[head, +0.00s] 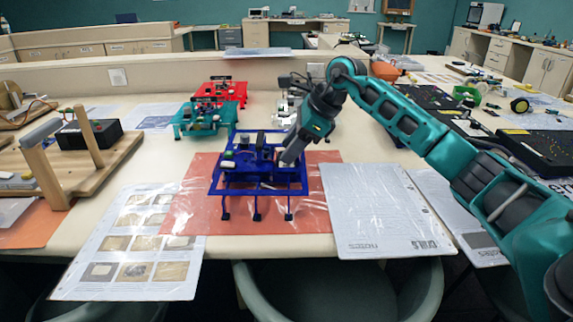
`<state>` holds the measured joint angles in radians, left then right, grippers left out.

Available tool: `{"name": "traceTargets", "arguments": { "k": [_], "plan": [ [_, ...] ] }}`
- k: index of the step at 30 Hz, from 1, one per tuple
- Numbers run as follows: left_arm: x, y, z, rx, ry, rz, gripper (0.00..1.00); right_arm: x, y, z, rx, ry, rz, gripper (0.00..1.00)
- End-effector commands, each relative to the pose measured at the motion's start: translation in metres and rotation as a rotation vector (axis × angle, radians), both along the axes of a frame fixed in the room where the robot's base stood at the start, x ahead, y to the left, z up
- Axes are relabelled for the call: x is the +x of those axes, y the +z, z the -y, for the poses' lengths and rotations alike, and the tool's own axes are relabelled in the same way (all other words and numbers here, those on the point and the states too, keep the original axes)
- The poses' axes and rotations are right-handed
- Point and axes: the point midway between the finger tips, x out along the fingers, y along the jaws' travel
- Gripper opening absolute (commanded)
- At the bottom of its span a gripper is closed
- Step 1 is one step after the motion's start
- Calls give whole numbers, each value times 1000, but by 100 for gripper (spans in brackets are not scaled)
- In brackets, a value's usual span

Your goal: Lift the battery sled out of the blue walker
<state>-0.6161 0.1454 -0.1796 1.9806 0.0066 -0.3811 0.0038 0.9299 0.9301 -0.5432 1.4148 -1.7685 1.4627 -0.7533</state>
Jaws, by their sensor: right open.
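The blue walker (258,178) stands upright on its several legs on an orange mat (190,215) at the table's front. Small dark and light parts sit in its frame. The battery sled is too small to pick out surely among them. My right gripper (289,157) reaches down from the upper right to the walker's right side. It is open, with its fingertips at the level of the frame's top. I cannot tell whether it touches anything. It hides part of the walker's right rear. My left gripper is out of view.
A teal walker (200,118) and a red walker (222,92) stand behind. A printed sheet (135,240) lies left, a notes sheet (380,212) right. A wooden rig (75,170) stands at far left, black panels (535,145) at right. A chair (340,290) is in front.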

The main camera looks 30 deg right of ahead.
Motion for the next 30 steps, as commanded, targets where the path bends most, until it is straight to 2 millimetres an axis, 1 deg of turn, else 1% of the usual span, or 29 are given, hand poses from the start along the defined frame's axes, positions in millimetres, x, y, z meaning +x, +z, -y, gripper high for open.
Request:
{"name": "traceTargets", "arguments": {
  "k": [2,3,16,17,30],
  "plan": [
    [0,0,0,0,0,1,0,0,1,0,0,-1,1,44],
    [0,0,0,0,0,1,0,0,1,0,0,-1,1,42],
    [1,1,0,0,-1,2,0,0,1,1,0,-1,1,1],
    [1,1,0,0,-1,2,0,0,1,1,0,-1,1,0],
    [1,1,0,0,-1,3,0,0,1,1,-1,-1,1,0]
  ]
}}
